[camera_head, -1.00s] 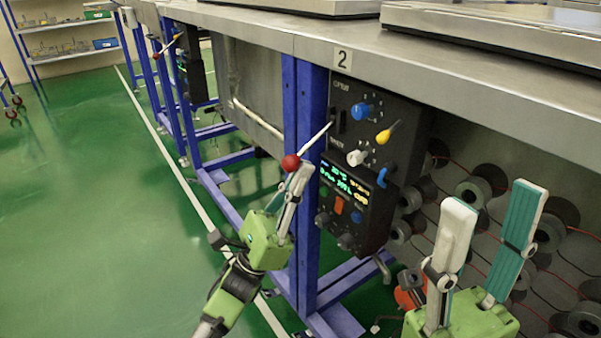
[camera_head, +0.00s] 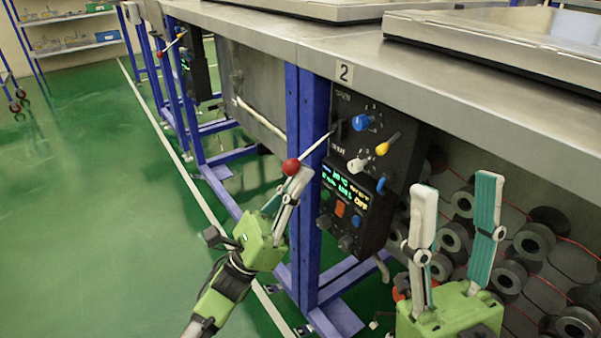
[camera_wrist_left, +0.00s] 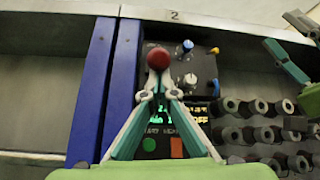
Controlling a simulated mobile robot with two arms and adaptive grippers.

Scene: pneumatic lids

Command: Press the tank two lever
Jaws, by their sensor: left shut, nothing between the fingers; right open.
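The tank two lever (camera_head: 313,147) is a thin pale rod with a red ball knob (camera_head: 291,167). It sticks out to the left from the black control panel (camera_head: 351,113) under the label "2" (camera_head: 344,72). My left gripper (camera_head: 303,172) is shut and empty, its tips at or just below the knob. In the left wrist view the red knob (camera_wrist_left: 158,59) shows just beyond the closed fingertips (camera_wrist_left: 158,75). I cannot tell whether they touch. My right gripper (camera_head: 457,182) is open and empty, to the right of the panel.
The panel has a blue knob (camera_head: 361,122), a yellow-tipped switch (camera_head: 388,144) and a lit display (camera_head: 344,188). Blue posts (camera_head: 306,215) stand behind my left gripper. Dark cylinders (camera_head: 510,275) sit behind my right gripper. The green floor (camera_head: 90,220) at left is clear.

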